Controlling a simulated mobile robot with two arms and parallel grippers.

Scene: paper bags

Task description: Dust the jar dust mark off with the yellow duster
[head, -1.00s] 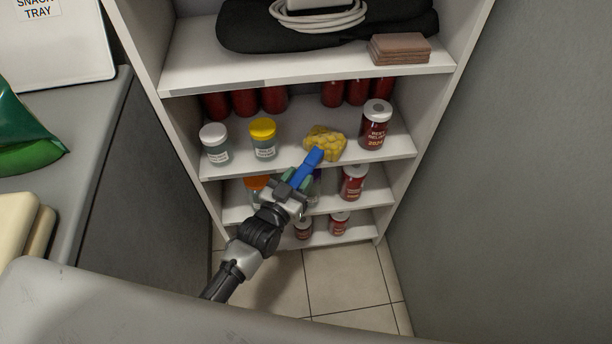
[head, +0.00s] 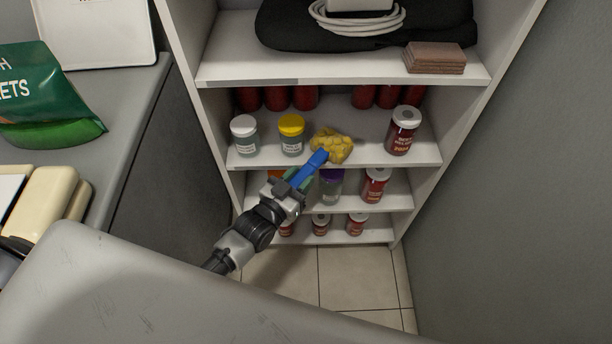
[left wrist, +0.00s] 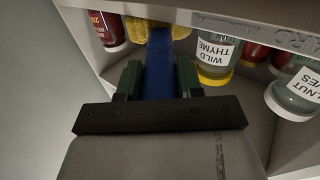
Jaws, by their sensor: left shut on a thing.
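My left gripper (head: 296,183) is shut on the blue handle of the yellow duster (head: 331,145). It also shows in the left wrist view (left wrist: 158,78), with the handle between its green fingers. The duster's fluffy yellow head is at the front of the second shelf, between a yellow-lidded jar (head: 291,134) and a dark red jar (head: 402,131). I cannot tell whether it touches anything. A small grey patch (head: 405,112) shows on the red jar's white lid; I cannot tell if it is the dust mark. My right gripper is not in view.
A white-lidded jar (head: 244,135) stands left of the yellow-lidded one. Red cans (head: 305,98) stand behind. Lower shelves hold more jars (head: 375,186). The upper shelf (head: 340,73) is close above. A grey counter (head: 125,100) is at left and a grey wall at right.

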